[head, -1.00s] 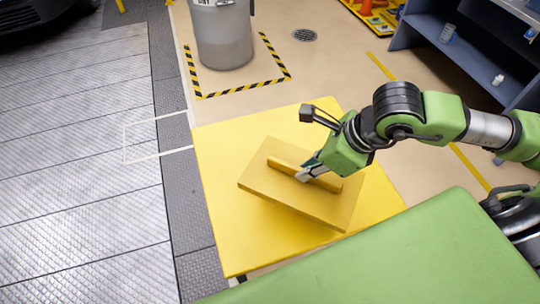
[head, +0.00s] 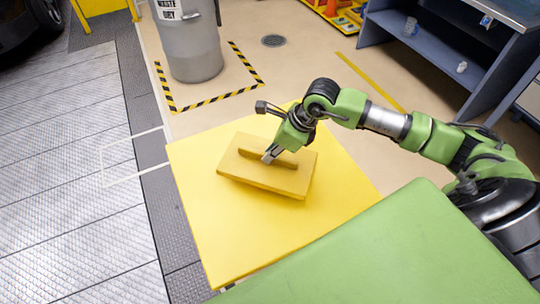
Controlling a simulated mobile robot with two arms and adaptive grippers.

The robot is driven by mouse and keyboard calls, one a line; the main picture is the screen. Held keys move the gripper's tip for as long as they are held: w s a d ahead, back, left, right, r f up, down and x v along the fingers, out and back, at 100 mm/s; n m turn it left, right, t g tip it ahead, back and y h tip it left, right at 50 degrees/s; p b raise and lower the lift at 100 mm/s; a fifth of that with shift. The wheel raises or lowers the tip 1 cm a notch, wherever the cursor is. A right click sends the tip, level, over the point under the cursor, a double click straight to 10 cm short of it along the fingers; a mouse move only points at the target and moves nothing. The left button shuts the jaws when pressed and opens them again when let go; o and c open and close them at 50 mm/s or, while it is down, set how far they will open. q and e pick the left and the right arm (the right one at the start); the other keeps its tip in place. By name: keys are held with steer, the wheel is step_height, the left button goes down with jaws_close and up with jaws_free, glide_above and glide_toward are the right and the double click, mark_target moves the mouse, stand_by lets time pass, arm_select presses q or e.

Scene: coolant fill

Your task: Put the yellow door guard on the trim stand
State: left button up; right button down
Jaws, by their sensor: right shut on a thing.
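The yellow door guard (head: 245,173) is a flat mustard-yellow slab with a raised grip bar along its top. It lies roughly level over the far middle part of the bright yellow top that I take for the trim stand (head: 225,240). My right gripper (head: 271,156) comes in from the right and is shut on the guard's grip bar. I cannot tell whether the guard's underside touches the stand or hangs just above it. My left gripper is not in view.
A grey bin (head: 190,45) stands beyond the stand inside a black-and-yellow floor marking (head: 215,103). A blue-grey workbench (head: 440,50) with shelves is at the top right. Metal floor plates (head: 60,150) lie to the left. The stand's near part is bare.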

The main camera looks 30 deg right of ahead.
steer(key=shift+w+f, duration=0.35)
steer(key=shift+f, duration=0.1)
step_height(320, 180, down, 2)
steer(key=shift+f+p, duration=0.1)
steer(key=shift+p, duration=0.75)
steer(key=shift+d+f, duration=0.1)
steer(key=shift+f, duration=0.55)
steer(key=c, duration=2.1)
jaws_free()
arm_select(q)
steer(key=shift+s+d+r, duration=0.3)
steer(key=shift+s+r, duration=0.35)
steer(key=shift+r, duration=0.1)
arm_select(e)
steer(key=shift+r, duration=0.1)
